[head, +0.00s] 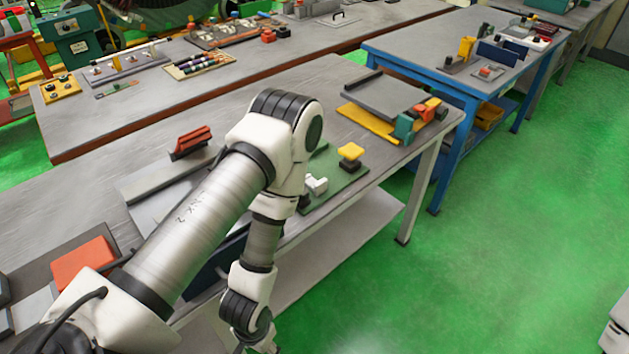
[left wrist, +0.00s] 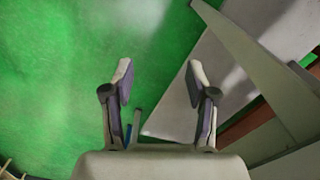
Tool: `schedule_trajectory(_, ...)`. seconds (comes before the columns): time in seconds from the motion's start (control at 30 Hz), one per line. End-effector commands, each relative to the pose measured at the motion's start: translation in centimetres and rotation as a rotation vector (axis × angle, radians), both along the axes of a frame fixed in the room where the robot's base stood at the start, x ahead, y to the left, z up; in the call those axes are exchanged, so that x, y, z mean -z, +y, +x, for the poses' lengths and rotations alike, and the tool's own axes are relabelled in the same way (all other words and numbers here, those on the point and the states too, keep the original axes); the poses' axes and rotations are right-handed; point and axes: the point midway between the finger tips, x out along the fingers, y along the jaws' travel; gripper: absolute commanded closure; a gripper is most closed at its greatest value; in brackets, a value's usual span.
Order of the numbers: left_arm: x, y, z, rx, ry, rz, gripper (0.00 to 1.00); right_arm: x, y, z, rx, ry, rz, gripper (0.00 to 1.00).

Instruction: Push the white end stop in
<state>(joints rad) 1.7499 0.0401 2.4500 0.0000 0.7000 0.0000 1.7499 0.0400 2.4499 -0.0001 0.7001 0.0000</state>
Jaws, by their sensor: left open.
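A small white block (head: 316,184), which looks like the white end stop, sits on a green plate (head: 346,183) near the front edge of the grey bench. My left arm partly hides the plate's left side. My left gripper (left wrist: 159,82) is open and empty in the left wrist view, with green floor and a grey surface beyond its fingers. In the head view the left wrist hangs in front of the bench edge at the bottom, and the fingers are mostly cut off. The gripper is well apart from the white block. My right gripper is not in view.
A yellow-topped knob (head: 350,151) stands on the green plate beside the white block. A red block (head: 192,140) and an orange block (head: 83,262) are on the bench to the left. A blue table (head: 416,60) stands behind right. Green floor at right is open.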

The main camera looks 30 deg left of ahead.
Motion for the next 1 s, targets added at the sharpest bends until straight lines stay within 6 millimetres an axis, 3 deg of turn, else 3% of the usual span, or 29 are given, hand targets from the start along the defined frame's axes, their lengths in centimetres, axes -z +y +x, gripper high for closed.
schedule_trajectory(0.37,0.0,0.0,0.0,0.0,0.0,0.0,0.42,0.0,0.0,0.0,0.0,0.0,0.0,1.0)
schedule_trajectory(0.47,0.1,-0.1,0.4,0.016,-0.001,-0.001,0.71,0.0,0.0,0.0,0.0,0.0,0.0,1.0)
schedule_trajectory(0.53,0.3,-0.3,2.3,0.099,-0.013,-0.005,0.95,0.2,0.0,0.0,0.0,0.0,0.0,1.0)
schedule_trajectory(0.57,0.5,-0.6,3.7,0.164,-0.019,-0.006,1.0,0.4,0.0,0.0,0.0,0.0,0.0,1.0)
schedule_trajectory(0.67,-0.1,-1.6,11.1,0.514,-0.04,0.005,1.0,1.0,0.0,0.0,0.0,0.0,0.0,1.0)
schedule_trajectory(0.7,-1.1,-2.0,14.8,0.69,-0.045,0.024,1.0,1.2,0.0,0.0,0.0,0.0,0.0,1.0)
schedule_trajectory(0.77,-3.5,-2.6,19.8,0.949,-0.035,0.067,1.0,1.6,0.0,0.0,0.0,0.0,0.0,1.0)
schedule_trajectory(0.8,-5.7,-2.9,23.1,1.116,-0.021,0.105,1.0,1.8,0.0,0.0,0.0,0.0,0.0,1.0)
schedule_trajectory(0.87,-9.9,-3.3,27.6,1.363,0.019,0.175,1.0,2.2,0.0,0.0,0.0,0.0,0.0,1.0)
schedule_trajectory(0.9,-13.2,-3.5,30.3,1.515,0.058,0.226,1.0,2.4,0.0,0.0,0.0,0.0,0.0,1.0)
schedule_trajectory(1.0,-20.3,-4.0,34.1,1.781,0.169,0.324,1.0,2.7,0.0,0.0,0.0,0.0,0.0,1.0)
